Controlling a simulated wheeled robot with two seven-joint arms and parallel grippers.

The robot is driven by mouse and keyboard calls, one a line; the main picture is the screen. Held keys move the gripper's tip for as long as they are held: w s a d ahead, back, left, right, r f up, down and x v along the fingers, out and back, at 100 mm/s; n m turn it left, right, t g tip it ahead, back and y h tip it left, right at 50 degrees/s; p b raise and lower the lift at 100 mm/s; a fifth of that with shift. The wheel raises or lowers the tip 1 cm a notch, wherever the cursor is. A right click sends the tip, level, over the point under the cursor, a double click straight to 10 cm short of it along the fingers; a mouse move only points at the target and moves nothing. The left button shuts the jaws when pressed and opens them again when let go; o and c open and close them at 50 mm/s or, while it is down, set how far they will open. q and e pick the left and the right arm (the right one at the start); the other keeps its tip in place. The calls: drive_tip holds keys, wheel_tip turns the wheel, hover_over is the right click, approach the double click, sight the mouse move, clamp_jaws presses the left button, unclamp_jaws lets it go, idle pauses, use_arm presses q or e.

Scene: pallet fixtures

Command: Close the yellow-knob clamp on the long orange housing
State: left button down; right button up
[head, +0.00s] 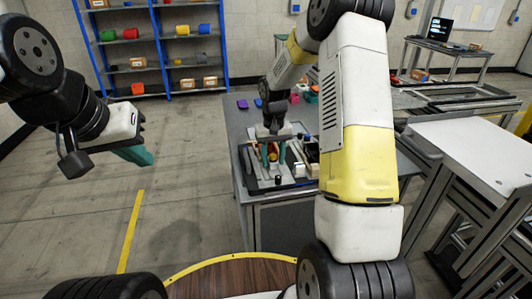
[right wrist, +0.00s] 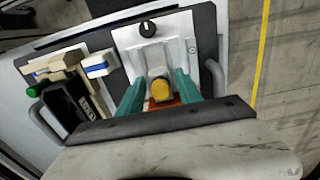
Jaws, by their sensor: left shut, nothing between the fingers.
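The yellow knob (right wrist: 161,90) of the clamp shows in the right wrist view, between the two teal fingers of my right gripper (right wrist: 160,80). The fingers stand apart, one on each side of the knob, with nothing clearly gripped. A strip of the orange housing (right wrist: 176,101) shows beside the knob; the rest is hidden. In the head view my right gripper (head: 273,150) points down over the fixture board, with the knob (head: 273,157) small between its fingers. My left gripper (head: 138,156) is shut and empty, out over the floor at the left.
The fixture board (right wrist: 206,20) has a light plate (right wrist: 180,45) with a black knob (right wrist: 148,29). At its left are a green knob (right wrist: 34,92) and pale blocks (right wrist: 52,65). It lies on a grey table (head: 237,125). A white-topped bench (head: 480,150) stands at right.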

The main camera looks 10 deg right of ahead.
idle(0.4)
drive_tip(key=shift+r, duration=4)
drive_tip(key=shift+r, duration=0.1)
drive_tip(key=s+r+t, duration=0.3)
drive_tip(key=s+r, duration=0.9)
drive_tip(key=r, duration=0.1)
drive_tip(key=s+a+r+t+y, duration=0.2)
drive_tip(key=s+t, duration=0.1)
drive_tip(key=s, duration=1.1)
drive_tip(key=shift+s+r, duration=0.15)
drive_tip(key=shift+r, duration=0.15)
